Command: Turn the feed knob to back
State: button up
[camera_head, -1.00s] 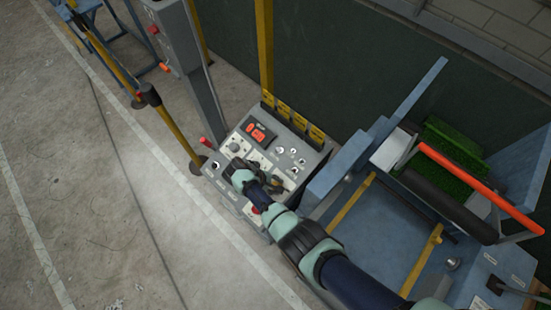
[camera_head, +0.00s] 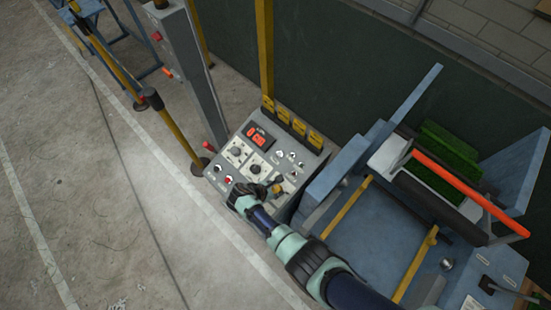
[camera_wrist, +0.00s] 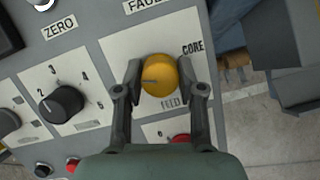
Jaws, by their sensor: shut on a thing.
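The feed knob (camera_wrist: 158,75) is a yellow round knob on a white plate, with "FEED" printed below it and "CORE" at its upper right. A dark mark on its face points roughly left. Any other position labels are hidden by the fingers or too unclear to read. My gripper (camera_wrist: 160,84) has one finger on each side of the knob and is shut on it. In the head view my gripper (camera_head: 271,190) is at the lower right of the sloping control panel (camera_head: 222,165), where a bit of yellow shows at its fingertips.
A black numbered knob (camera_wrist: 62,104) sits to the left. A red button (camera_wrist: 181,138) lies just below the feed knob, partly hidden by my gripper. A blue machine frame (camera_head: 322,190) stands close on the right.

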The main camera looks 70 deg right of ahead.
jog(key=n, duration=0.3)
jog(key=n+t, duration=0.1)
jog(key=n, duration=0.1)
jog(key=shift+n+t+h, duration=0.3)
jog(key=shift+n+h, duration=0.1)
dwell(0.3)
jog(key=o, duration=1.1)
jog(key=shift+o, duration=0.2)
jog(key=v, duration=1.2)
jog(key=shift+a, duration=0.1)
